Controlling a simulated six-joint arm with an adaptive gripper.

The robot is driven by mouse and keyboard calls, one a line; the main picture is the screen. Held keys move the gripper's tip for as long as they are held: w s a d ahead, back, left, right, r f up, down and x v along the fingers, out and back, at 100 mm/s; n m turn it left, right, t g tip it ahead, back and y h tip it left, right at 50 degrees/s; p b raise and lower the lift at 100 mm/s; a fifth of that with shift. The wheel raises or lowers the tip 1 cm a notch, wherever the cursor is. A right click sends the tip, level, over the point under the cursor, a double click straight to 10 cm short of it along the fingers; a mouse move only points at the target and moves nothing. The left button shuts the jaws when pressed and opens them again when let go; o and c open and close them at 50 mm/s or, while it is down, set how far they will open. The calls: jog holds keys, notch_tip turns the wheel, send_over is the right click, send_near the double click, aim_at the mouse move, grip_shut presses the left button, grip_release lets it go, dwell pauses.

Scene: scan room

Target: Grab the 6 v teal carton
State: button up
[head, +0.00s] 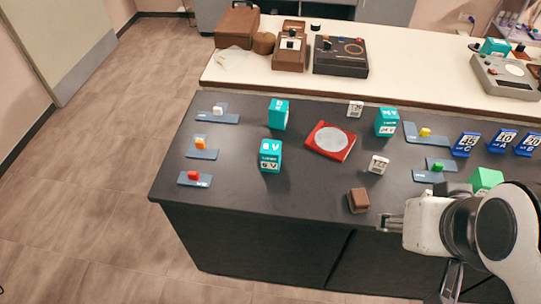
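The teal carton marked 6 V (270,156) stands upright on the dark tabletop (320,190), left of the middle. A second teal carton (278,114) stands just behind it; its label is too small to read. A third teal carton (387,122), with a label that seems to read 24 V, stands further right. My arm comes in from the lower right.
A red tray with a pale disc (331,140) lies right of the 6 V carton.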

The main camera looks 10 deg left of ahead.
jog(key=o, duration=0.5)
jog(key=shift+o, duration=0.2)
jog(key=t+y, duration=0.2)
jog(key=t, duration=0.3)
send_over(269, 155)
jog(key=s+d, duration=0.3)
jog(key=s, duration=0.1)
notch_tip(269, 155, down, 12)
jog(key=shift+s+a+f+t+h, duration=0.1)
jog(key=shift+a+f+t+h, duration=0.4)
jog(key=shift+f, duration=1.05)
jog(key=shift+s+a+f+t+h, duration=0.15)
jog(key=shift+a+f+t, duration=0.3)
jog(key=shift+f+t, duration=0.8)
jog(key=shift+s+a+f+t+h, duration=0.1)
jog(key=shift+a+f+t+h, duration=0.3)
jog(key=shift+f, duration=1.5)
jog(key=shift+w+a, duration=0.1)
